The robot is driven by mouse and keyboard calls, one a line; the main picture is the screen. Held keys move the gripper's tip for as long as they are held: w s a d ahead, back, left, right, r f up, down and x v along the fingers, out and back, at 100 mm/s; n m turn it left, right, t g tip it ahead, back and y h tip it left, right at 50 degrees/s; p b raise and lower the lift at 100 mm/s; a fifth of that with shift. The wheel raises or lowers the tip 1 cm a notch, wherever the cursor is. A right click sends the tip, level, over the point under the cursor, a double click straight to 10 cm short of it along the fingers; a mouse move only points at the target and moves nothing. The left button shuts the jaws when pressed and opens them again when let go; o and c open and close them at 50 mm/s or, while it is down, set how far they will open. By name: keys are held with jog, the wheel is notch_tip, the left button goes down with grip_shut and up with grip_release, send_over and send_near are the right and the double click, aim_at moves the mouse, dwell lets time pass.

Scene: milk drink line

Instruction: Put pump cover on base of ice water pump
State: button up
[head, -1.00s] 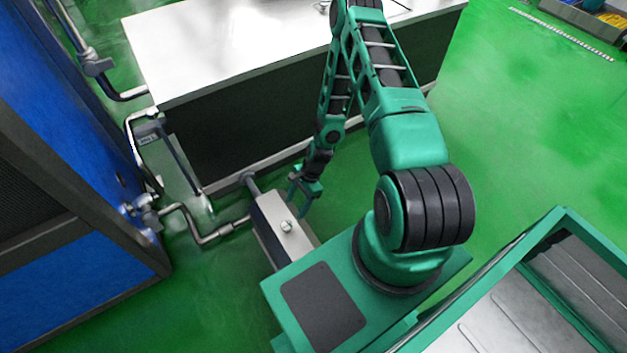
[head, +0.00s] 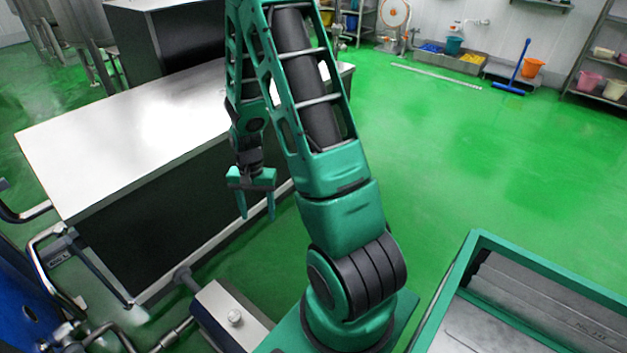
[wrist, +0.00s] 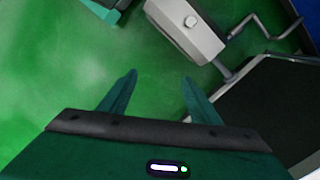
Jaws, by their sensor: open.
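The pump cover (head: 222,300) is a pale grey rectangular lid with a round knob on top. It sits on the dark pump base (head: 203,326), which stands low by the floor beside pipes. The cover lies flat and looks aligned with the base. In the wrist view the cover (wrist: 203,33) and its knob show at the top, beyond my fingertips. My gripper (head: 256,214) is open and empty, pointing down, held in the air above and beyond the pump. In the wrist view only floor shows between its fingers (wrist: 159,76). The pump's far lower sides are hidden.
A long table with a shiny top (head: 110,140) and dark side stands just behind the pump. Bent metal pipes (head: 170,338) and a blue machine (head: 22,318) are at the left. Open green floor (head: 470,160) lies to the right.

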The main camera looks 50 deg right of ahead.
jog(key=s+d+r+n+h, duration=0.1)
jog(key=s+r, duration=0.4)
jog(key=r, duration=0.4)
jog(key=s+d+r+n, duration=0.1)
jog(key=s+r+n, duration=0.1)
jog(key=s+r, duration=0.45)
jog(key=s+a+r+n, duration=0.1)
jog(key=s+a+r, duration=0.2)
jog(key=s+r, duration=0.7)
jog(key=shift+s+n+t+y, duration=0.3)
jog(key=shift+s+n+t, duration=0.1)
jog(key=shift+s, duration=0.45)
jog(key=shift+w+f, duration=0.2)
jog(key=shift+w, duration=0.45)
